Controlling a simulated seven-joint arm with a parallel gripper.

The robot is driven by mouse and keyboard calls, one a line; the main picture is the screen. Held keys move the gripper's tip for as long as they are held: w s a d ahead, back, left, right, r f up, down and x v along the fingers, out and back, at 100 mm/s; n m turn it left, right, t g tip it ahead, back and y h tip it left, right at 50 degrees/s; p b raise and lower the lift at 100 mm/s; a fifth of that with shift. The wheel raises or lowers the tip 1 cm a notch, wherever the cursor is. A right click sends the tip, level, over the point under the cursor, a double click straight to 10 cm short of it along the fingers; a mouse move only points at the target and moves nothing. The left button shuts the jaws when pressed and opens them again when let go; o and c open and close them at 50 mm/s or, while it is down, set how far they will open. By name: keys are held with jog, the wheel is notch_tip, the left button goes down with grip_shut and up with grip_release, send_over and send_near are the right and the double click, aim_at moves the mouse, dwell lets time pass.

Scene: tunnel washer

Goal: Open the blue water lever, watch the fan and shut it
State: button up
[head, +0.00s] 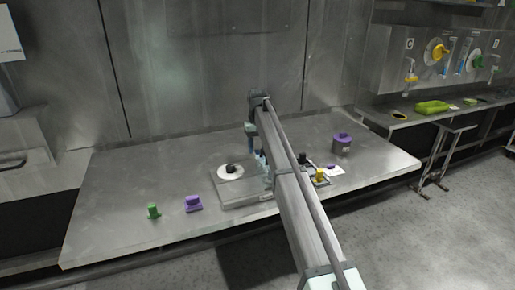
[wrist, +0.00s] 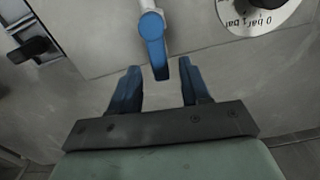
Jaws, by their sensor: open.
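The blue water lever (wrist: 153,38) shows at the top middle of the wrist view, a blue handle hanging from a pale round pivot on a grey panel. My gripper (wrist: 160,66) is open, its two blue fingers apart. The lever's lower end lies between the fingertips in the picture; I cannot tell if they touch it. In the head view my gripper (head: 261,163) is low over the bench plate, and the lever is not made out behind the arm. No fan can be clearly identified.
A white dial (wrist: 262,12) marked in bar is right of the lever. A black handle (wrist: 30,46) is at left. On the bench (head: 120,190) stand a white disc (head: 231,172) with a black knob, a green piece (head: 153,211) and a purple piece (head: 193,203).

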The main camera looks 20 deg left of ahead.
jog(key=shift+f, duration=0.35)
grip_shut()
dwell(0.3)
